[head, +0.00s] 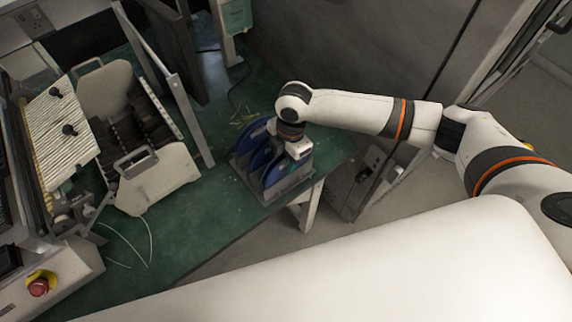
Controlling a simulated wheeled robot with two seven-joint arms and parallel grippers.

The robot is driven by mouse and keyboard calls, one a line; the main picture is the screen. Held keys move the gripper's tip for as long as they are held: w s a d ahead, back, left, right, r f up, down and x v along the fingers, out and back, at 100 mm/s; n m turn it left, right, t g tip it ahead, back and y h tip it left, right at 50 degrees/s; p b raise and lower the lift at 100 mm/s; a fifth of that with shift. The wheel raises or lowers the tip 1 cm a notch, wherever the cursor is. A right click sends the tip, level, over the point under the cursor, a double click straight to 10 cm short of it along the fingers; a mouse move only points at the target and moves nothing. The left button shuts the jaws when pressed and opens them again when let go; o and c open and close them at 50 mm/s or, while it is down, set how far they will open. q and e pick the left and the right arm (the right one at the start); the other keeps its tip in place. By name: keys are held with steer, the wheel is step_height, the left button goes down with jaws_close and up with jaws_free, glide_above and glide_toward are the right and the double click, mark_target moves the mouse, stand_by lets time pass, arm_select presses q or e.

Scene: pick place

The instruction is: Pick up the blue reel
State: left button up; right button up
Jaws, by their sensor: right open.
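Several blue reels (259,159) stand upright side by side in a grey holder (290,188) at the corner of the green table. My right gripper (301,157) points down over the right side of the holder, close to the reels. Its jaws are open, but the fingers are small and partly hidden by the wrist. I cannot tell whether they touch a reel. The wrist hides part of the reels behind it. My left gripper is not in view.
The green table (190,235) has a cream machine with a slotted body (165,175) on the left and a metal post (190,120) beside it. A red stop button (38,287) is at lower left. A dark cabinet (355,190) stands right of the table.

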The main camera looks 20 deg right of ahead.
steer(key=shift+f, duration=0.35)
jaws_close()
steer(key=shift+r, duration=0.1)
